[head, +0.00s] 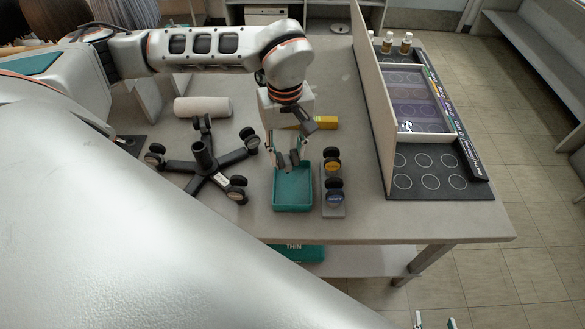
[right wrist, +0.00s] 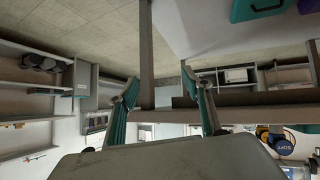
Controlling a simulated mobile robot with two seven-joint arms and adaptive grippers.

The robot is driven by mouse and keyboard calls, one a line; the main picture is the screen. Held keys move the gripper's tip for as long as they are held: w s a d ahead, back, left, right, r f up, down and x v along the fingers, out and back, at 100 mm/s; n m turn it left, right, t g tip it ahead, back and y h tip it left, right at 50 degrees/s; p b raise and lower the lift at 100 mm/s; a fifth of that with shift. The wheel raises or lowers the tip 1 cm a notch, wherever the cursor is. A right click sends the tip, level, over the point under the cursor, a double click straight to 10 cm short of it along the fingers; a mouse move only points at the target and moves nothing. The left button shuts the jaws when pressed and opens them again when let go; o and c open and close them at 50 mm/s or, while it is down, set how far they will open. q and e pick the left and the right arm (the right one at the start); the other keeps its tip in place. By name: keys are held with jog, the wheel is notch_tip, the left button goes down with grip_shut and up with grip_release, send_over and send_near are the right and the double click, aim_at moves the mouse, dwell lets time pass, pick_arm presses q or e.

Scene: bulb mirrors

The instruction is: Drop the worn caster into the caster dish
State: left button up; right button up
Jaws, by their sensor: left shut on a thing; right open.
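The caster dish (head: 293,206) is an open teal tray near the table's front edge in the head view. My left gripper (head: 288,158) is over the dish's back part, pointing down, shut on a small dark caster, the worn caster (head: 292,158). The fingers partly hide it. I cannot tell whether it touches the dish. The upturned black chair base (head: 205,165) stands left of the dish with several casters on its legs. My right gripper (head: 434,321) shows only its fingertips at the bottom edge, open and away from the table. Its open fingers also show in the right wrist view (right wrist: 165,97).
A grey stand (head: 333,211) right of the dish holds a yellow-labelled caster (head: 332,163) and a blue-labelled one (head: 334,195). A yellow cylinder (head: 326,122) lies behind. A white roll (head: 202,107) lies back left. An upright panel (head: 372,100) bounds the right side.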

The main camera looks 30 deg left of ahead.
pick_arm(q)
notch_tip(320, 180, down, 4)
jog(key=shift+r+b, duration=0.25)
jog(key=shift+b, duration=0.9)
jog(key=shift+f, duration=0.3)
jog(key=shift+f+b, duration=0.25)
jog(key=shift+b, duration=0.2)
pick_arm(e)
jog(key=shift+w+a+f+t+y, duration=0.1)
jog(key=shift+w+a+t+y, duration=0.15)
jog(key=shift+a, duration=0.35)
jog(key=shift+w+a+t+y, duration=0.15)
jog(key=shift+w+a, duration=0.2)
jog(key=shift+a, duration=0.2)
pick_arm(q)
jog(key=o, duration=1.2)
pick_arm(e)
jog(key=shift+s+d+f, duration=0.1)
jog(key=shift+f, duration=0.1)
jog(key=shift+d, duration=0.1)
